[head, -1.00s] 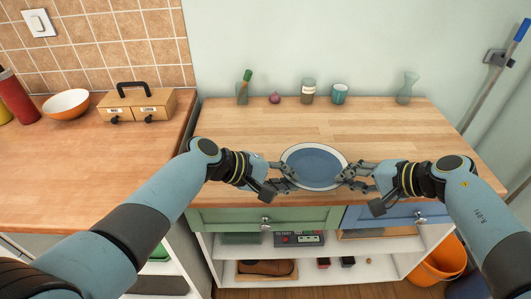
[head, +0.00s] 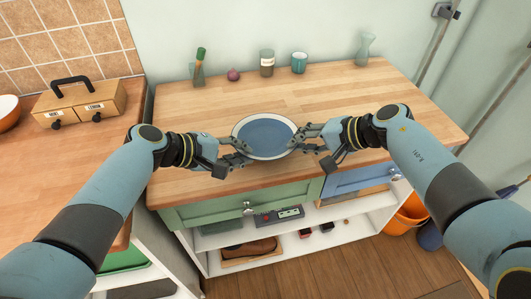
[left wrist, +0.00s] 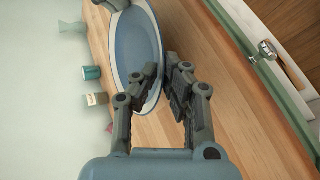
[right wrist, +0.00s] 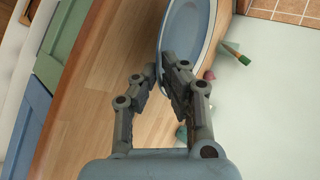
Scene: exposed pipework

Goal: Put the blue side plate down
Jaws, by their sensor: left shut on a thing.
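The blue side plate (head: 265,135), with a white rim, is level over the wooden worktop, towards its front. I cannot tell whether it touches the wood. My left gripper (head: 246,150) is shut on the plate's left edge. My right gripper (head: 297,140) is closed around its right edge. In the left wrist view the plate (left wrist: 140,45) runs between the fingers (left wrist: 163,75). In the right wrist view the plate (right wrist: 190,35) reaches the fingers (right wrist: 162,70), which look closed on its rim.
Along the back of the worktop (head: 400,110) stand a brush in a glass (head: 198,70), an onion (head: 233,75), a jar (head: 267,63), a teal mug (head: 299,62) and a glass vase (head: 364,50). The worktop around the plate is clear. An orange bucket (head: 405,215) stands at lower right.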

